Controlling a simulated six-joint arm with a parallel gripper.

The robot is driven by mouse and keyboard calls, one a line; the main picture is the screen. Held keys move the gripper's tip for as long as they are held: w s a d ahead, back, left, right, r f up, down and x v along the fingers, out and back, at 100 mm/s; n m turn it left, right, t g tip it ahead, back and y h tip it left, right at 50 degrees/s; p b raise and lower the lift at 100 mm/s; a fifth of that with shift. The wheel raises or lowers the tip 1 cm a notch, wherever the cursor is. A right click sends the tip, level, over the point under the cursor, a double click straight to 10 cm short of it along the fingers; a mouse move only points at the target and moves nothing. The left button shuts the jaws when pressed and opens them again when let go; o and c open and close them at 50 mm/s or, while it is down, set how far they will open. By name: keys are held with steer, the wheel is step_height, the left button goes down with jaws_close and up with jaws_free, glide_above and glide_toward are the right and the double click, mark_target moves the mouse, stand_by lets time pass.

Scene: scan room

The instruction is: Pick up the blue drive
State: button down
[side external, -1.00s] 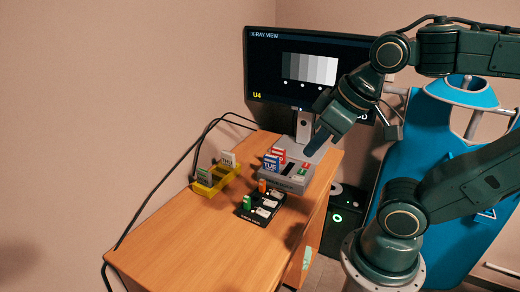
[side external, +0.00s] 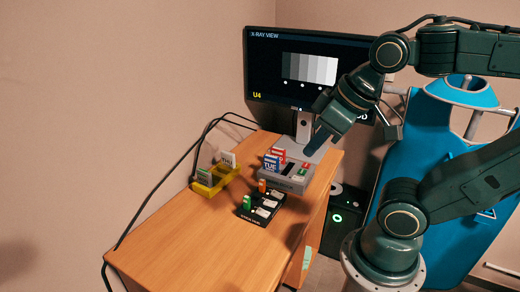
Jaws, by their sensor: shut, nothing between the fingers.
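A blue upright piece with white lettering (side external: 271,162) stands in the grey device on the desk, in front of a red one (side external: 278,153). It is the only small blue thing I make out; I cannot tell whether it is a drive. A black hub (side external: 245,216) in front of the grey device holds a green drive (side external: 246,202) and an orange drive (side external: 262,186). I see no blue drive on the hub. My gripper (side external: 310,151) is shut and empty, pointing down to the left. In the picture it is above and right of the blue piece, apart from it.
The grey device (side external: 298,181) is near the desk's right edge. A yellow rack (side external: 204,189) with a grey-green and a white card stands at the left. A monitor (side external: 272,75) stands behind. The front of the wooden desk (side external: 185,250) is clear.

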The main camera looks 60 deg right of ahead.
steer(key=shift+c, duration=2.4)
jaws_free()
steer(key=shift+w, duration=0.1)
steer(key=m+g, duration=0.6)
steer(key=m, duration=1.2)
glide_above(272, 157)
step_height(272, 157, down, 16)
steer(key=r, duration=0.1)
steer(key=shift+w+f, duration=0.1)
steer(key=shift+f, duration=4.45)
